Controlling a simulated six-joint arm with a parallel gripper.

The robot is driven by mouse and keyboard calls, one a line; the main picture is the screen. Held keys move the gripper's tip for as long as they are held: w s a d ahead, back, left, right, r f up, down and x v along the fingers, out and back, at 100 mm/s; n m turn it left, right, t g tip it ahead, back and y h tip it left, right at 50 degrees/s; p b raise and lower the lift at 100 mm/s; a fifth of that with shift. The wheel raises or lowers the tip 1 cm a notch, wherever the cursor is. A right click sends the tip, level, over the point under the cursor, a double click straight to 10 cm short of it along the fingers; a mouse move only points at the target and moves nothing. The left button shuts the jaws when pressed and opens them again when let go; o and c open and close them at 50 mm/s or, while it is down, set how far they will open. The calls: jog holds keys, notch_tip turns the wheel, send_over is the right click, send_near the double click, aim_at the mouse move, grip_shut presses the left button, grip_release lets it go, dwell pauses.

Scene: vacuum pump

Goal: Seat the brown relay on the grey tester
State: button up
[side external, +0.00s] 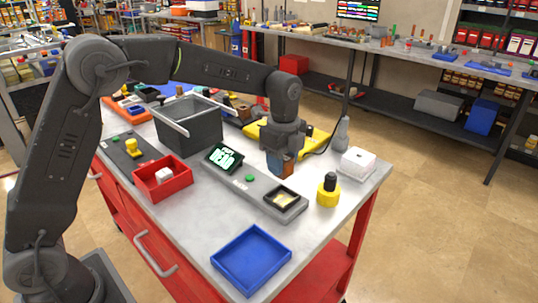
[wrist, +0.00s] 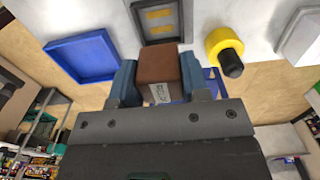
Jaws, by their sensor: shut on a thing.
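The brown relay (wrist: 157,68) is held between the blue fingers of my gripper (wrist: 162,78), with a white label on the side facing the wrist camera. In the side external view my gripper (side external: 279,160) points down with the relay (side external: 288,168) between its fingers, above and behind the socket end of the grey tester. The socket (wrist: 159,20) is empty. In the wrist view it lies just beyond the relay, apart from it.
A yellow cylinder with a black knob (side external: 328,190) and a white box (side external: 357,163) stand right of the socket. A blue tray (side external: 251,259) is in front. A red bin (side external: 162,179) holding a white block and a grey bin (side external: 189,126) stand left.

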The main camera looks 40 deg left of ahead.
jog(key=shift+f, duration=2.65)
jog(key=shift+f, duration=1.25)
dwell(0.4)
jog(key=o, duration=1)
jog(key=shift+r, duration=4.55)
